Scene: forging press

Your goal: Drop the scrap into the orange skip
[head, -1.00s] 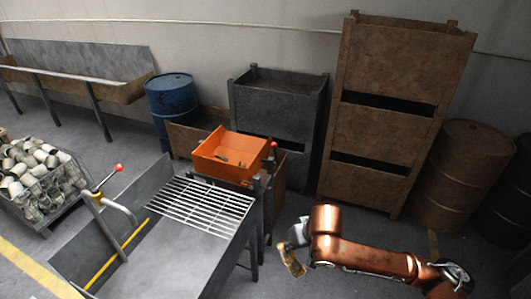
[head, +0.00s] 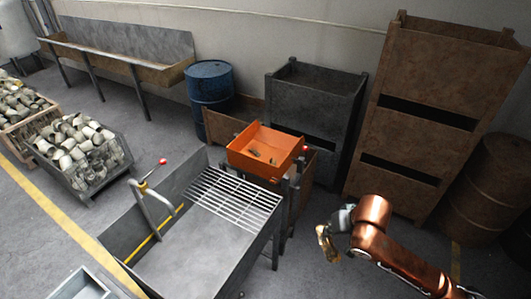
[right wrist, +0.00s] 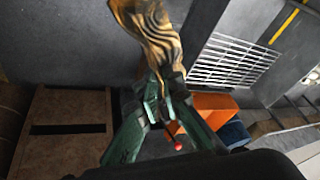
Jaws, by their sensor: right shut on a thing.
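The orange skip (head: 264,150) stands past the slatted grate, with a few small dark pieces inside. It also shows in the right wrist view (right wrist: 210,103), partly hidden by my gripper. My right gripper (right wrist: 158,82) is shut on the scrap (right wrist: 152,35), a brownish piece with dark wavy bands. In the head view the right gripper (head: 332,226) holds the scrap (head: 327,244) in the air to the right of the skip, apart from it and over bare floor. My left gripper is in neither view.
A grey table with a grate (head: 233,196) and red-knobbed lever (head: 150,190) stands left of my right arm. A blue drum (head: 211,86), dark bin (head: 315,98) and rusty stacked bins (head: 430,115) stand behind. Wire crates of pale parts (head: 84,150) are at left.

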